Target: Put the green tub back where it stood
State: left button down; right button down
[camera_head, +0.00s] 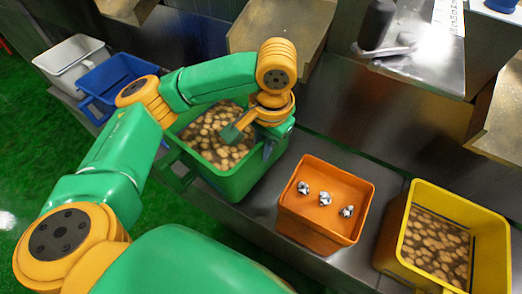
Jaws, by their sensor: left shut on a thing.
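The green tub (228,184) is left of the middle in the head view, full of brown and tan round pieces. My left arm comes in from the left and reaches over the tub. My left gripper (272,128) is at the tub's right rim and shut on it; the fingertips are partly hidden by the wrist. The tub looks roughly upright near the front edge of the grey ledge. I cannot tell whether its base touches the ledge. My right gripper is not in view.
An orange tub (318,240) with three small silvery pieces stands right of the green tub. A yellow tub (490,241) with brown pieces is further right. A blue tub (118,72) and a white tub (72,58) stand at the left. Metal machinery (415,45) rises behind.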

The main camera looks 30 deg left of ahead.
pick_arm(q)
jog(key=w+f+m, duration=0.1)
jog(key=w+f, duration=0.1)
jog(key=f, duration=0.1)
jog(key=w+f+m, duration=0.1)
jog(key=f, duration=0.1)
jog(key=shift+w+d+m+b, duration=0.15)
jog(key=shift+d+m+b, duration=0.15)
jog(key=shift+b, duration=0.1)
jog(key=p, duration=0.3)
jog(key=shift+w+r, duration=0.1)
jog(key=shift+r, duration=0.1)
jog(key=shift+f+t+y, duration=0.3)
jog(key=shift+f, duration=0.05)
notch_tip(320, 180, down, 10)
jog(key=b, duration=0.3)
jog(key=c, duration=0.8)
grip_release()
jog(key=shift+s, duration=0.2)
jog(key=shift+c, duration=0.2)
